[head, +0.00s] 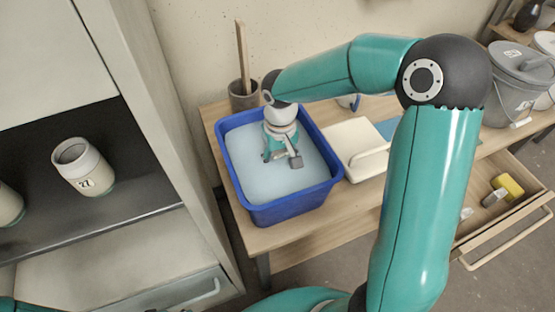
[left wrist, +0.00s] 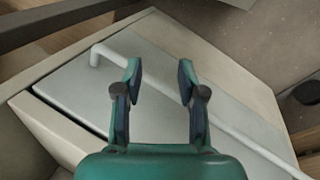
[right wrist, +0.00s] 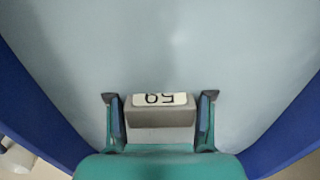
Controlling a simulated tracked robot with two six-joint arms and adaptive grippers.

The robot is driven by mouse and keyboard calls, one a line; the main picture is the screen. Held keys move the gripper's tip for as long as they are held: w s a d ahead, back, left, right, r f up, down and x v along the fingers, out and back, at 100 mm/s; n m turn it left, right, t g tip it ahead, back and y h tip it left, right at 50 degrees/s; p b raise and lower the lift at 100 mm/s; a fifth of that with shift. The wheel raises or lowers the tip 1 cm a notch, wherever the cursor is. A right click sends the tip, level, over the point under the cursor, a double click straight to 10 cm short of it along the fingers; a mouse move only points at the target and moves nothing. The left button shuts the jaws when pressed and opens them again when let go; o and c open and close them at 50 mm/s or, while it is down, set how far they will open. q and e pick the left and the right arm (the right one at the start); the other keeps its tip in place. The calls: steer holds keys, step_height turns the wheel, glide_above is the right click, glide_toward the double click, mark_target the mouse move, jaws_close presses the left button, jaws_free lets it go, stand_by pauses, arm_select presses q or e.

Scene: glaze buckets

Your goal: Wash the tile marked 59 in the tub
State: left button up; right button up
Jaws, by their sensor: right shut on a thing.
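The blue tub (head: 262,212) stands on the wooden table and holds pale, milky water (head: 250,180). My right gripper (head: 281,156) reaches down into the tub, low over the water. In the right wrist view my right gripper (right wrist: 160,108) is shut on a small grey tile (right wrist: 160,118) whose white label reads 59, upside down. The tile also shows as a grey piece in the head view (head: 295,160). I cannot tell whether it touches the water. In the left wrist view my left gripper (left wrist: 160,80) is open and empty, above a pale panel with a white bar handle (left wrist: 235,128).
A grey pot with a wooden stick (head: 243,95) stands behind the tub. A cream board (head: 355,143) lies right of it. An open drawer (head: 500,205) holds a yellow sponge (head: 508,187). Grey buckets (head: 512,85) stand far right. A jar marked 27 (head: 84,166) stands on the left shelf.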

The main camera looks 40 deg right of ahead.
steer(key=shift+r+p, duration=2.85)
steer(key=shift+r, duration=0.95)
step_height(320, 180, up, 6)
steer(key=p, duration=0.5)
steer(key=shift+r, duration=0.2)
